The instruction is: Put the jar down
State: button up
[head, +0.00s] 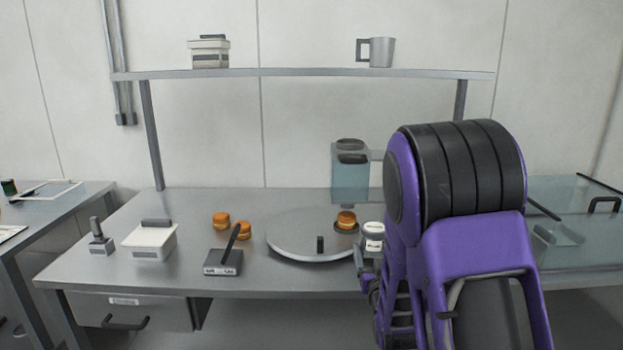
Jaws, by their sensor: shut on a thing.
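A small jar (373,245) with a white lid and a pale label is upright near the front right of the grey workbench, just left of my purple and black arm. My gripper (366,264) is at the jar and shut on it. The arm hides most of the gripper and the jar's right and lower parts. I cannot tell whether the jar's base touches the bench (310,274).
A round turntable (292,240) with a black peg and a bun on a dark dish (346,222) stands left of the jar. A lever box (223,262), two buns (243,230) and a white tub (150,241) lie further left. A bluish container (350,178) stands behind.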

jog(key=s+f, duration=0.7)
jog(key=f, duration=0.6)
jog(key=shift+f, duration=0.15)
